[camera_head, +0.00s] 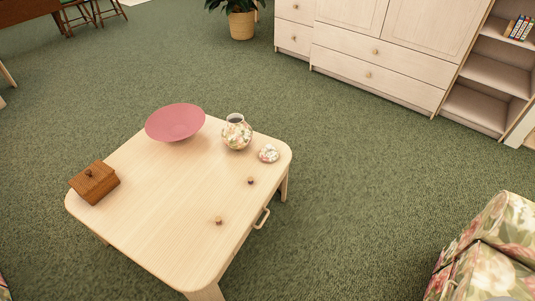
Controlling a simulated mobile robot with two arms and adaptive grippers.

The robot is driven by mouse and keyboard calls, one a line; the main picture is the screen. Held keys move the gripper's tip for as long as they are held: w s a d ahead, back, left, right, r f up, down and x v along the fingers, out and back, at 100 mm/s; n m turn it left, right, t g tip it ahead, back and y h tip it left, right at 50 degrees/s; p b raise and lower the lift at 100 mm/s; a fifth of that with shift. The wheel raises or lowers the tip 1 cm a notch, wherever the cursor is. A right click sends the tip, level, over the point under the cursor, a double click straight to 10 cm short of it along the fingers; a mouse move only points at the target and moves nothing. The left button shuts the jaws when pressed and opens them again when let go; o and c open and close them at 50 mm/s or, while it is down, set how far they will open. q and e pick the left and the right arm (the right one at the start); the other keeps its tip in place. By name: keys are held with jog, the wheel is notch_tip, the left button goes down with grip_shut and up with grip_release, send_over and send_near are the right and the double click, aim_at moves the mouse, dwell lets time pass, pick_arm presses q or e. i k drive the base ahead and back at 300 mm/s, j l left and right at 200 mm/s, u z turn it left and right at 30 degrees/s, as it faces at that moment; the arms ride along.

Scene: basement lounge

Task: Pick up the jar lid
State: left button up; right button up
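A small round jar lid (268,154) with a floral pattern and a knob on top lies near the right corner of a light wooden table (165,225). A round floral jar (236,134) stands just left of the lid, upright, with its mouth open. The lid and jar are apart. Neither of my grippers shows in the head view.
On the table are a pink bowl (175,122), a brown wooden box (95,182) and two small brown objects (219,220). A floral armchair (490,255) is at the lower right. Cabinets (385,60) and a potted plant (242,24) stand behind. Green carpet around the table is clear.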

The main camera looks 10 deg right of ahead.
aim_at(269, 153)
jog(key=i+l+u, duration=0.1)
jog(key=u, duration=1)
jog(key=i+l+u, duration=0.15)
jog(key=l+u, duration=0.3)
jog(key=l, duration=0.3)
jog(key=l+u, duration=0.4)
jog(key=l, duration=0.4)
jog(key=k+l+u, duration=0.1)
jog(key=l+u, duration=0.35)
jog(key=l, duration=0.35)
jog(key=k+l, duration=0.1)
jog(key=l, duration=0.8)
jog(key=k+l, duration=0.15)
jog(key=l, duration=0.35)
jog(key=k+l, duration=0.1)
jog(key=l, duration=0.35)
jog(key=l+u, duration=0.1)
jog(key=l, duration=0.35)
jog(key=k, duration=0.05)
